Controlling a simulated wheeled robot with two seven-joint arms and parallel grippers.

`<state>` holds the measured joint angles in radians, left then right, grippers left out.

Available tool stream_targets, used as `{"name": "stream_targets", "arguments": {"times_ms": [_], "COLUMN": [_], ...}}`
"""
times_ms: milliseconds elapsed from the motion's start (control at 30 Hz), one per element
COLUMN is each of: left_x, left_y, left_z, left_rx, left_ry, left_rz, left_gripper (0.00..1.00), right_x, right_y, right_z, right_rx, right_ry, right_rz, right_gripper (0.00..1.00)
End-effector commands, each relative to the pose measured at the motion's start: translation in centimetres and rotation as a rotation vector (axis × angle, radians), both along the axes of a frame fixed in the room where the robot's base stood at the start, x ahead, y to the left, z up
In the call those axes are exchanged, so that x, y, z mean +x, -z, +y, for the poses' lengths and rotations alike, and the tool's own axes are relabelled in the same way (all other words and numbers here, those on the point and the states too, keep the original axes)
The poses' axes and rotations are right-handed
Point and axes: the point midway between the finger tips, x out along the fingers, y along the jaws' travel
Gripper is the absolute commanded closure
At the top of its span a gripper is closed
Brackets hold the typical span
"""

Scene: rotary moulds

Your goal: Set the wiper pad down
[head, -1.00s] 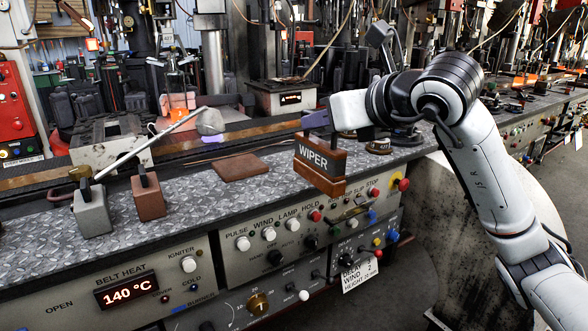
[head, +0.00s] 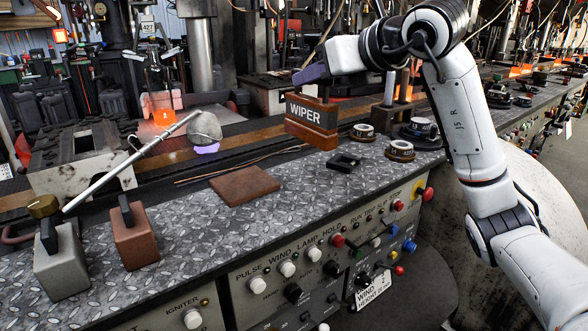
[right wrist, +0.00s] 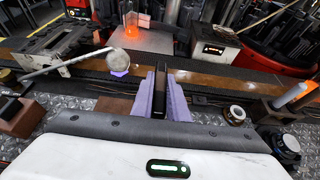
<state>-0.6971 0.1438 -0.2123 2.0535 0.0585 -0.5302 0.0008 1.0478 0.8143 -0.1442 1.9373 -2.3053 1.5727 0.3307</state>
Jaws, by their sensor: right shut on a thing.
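The wiper pad (head: 312,122) is a brown block with a dark label reading WIPER. In the head view it is upright near the back of the bench top, right of the brown flat plate (head: 244,186). My right gripper (head: 313,74) is above it, its purple fingers shut on the pad's dark upright handle. In the right wrist view the gripper (right wrist: 163,97) has the dark handle between its fingers, and the block below is mostly hidden. I cannot tell whether the pad's underside touches the bench. My left gripper is not in view.
A grey block (head: 62,264) and a reddish-brown block (head: 135,238) with dark handles stand at left. A long rod (head: 130,165) leads to a grey lump (head: 205,126). Round pieces (head: 400,150) lie right of the pad. Bare tread plate (head: 290,205) lies in front.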

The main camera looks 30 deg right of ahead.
Motion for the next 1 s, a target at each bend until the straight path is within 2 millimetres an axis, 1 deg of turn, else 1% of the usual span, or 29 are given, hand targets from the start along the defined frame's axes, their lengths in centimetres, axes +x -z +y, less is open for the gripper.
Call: {"name": "stream_targets", "arguments": {"times_ms": [67, 233, 333, 467, 633, 767, 1000], "left_x": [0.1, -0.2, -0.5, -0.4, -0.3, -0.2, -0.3], "left_y": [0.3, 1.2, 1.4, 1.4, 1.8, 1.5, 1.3], "left_z": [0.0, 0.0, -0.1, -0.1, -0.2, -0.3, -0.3], "left_rx": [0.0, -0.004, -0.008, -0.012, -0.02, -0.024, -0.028], "left_ry": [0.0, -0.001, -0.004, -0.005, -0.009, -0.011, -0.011], "left_rz": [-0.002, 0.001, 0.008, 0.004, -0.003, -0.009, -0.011], "left_gripper": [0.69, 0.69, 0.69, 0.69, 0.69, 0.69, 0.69], "right_x": [0.0, 0.0, -0.1, 0.0, -0.1, -0.1, -0.1], "right_y": [0.9, 4.2, 5.3, 6.5, 9.1, 9.8, 9.8], "right_z": [0.0, 0.1, 0.0, 0.0, 0.1, 0.0, 0.0], "right_rx": [0.001, 0.002, 0.0, 0.0, 0.001, 0.0, 0.0], "right_ry": [-0.001, -0.001, 0.0, 0.0, -0.001, 0.0, 0.0], "right_rz": [-0.002, 0.0, -0.003, -0.002, -0.002, -0.004, -0.005], "right_gripper": [1.0, 1.0, 1.0, 1.0, 1.0, 1.0, 1.0]}}
